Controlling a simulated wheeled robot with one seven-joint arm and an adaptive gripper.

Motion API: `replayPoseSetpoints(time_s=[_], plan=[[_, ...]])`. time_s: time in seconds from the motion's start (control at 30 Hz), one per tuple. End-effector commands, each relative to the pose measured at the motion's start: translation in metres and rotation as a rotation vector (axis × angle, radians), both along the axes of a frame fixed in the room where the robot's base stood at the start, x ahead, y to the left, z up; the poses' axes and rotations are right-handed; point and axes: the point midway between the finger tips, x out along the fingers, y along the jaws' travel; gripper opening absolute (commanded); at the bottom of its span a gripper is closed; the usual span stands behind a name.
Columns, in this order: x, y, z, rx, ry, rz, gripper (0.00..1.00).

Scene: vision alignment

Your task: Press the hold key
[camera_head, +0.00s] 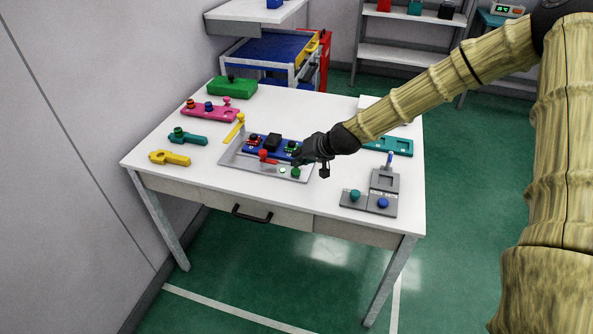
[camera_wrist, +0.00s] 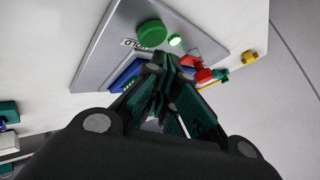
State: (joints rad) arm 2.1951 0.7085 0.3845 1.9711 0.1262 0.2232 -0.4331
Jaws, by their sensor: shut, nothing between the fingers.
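The hold key is a round green button (camera_wrist: 152,33) on a grey panel (camera_wrist: 105,55). A small label beside it reads HOLD, upside down in the wrist view. A small pale green lamp (camera_wrist: 176,41) glows next to the button. In the head view the green button (camera_head: 295,172) is at the panel's front right, with the lamp (camera_head: 282,170) left of it. My gripper (camera_head: 299,160) is shut and empty, with its tips over the panel just behind the button. In the wrist view my fingertips (camera_wrist: 165,62) appear apart from the button; their height is unclear.
On the panel are a blue fixture (camera_head: 258,149) and a red part (camera_head: 264,155). A grey unit with teal and blue knobs (camera_head: 370,200) stands at the right. Pink (camera_head: 210,110), teal (camera_head: 187,137) and yellow (camera_head: 170,158) items lie left. The table's front strip is clear.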

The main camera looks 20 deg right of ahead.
Motion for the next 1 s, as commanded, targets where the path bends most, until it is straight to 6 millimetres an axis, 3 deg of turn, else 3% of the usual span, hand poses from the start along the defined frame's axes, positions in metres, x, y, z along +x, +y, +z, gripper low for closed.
replayPoseSetpoints(time_s=[1.0], plan=[[-0.0002, 0.0005, -0.0087, 0.000, 0.000, 0.000, 0.00]])
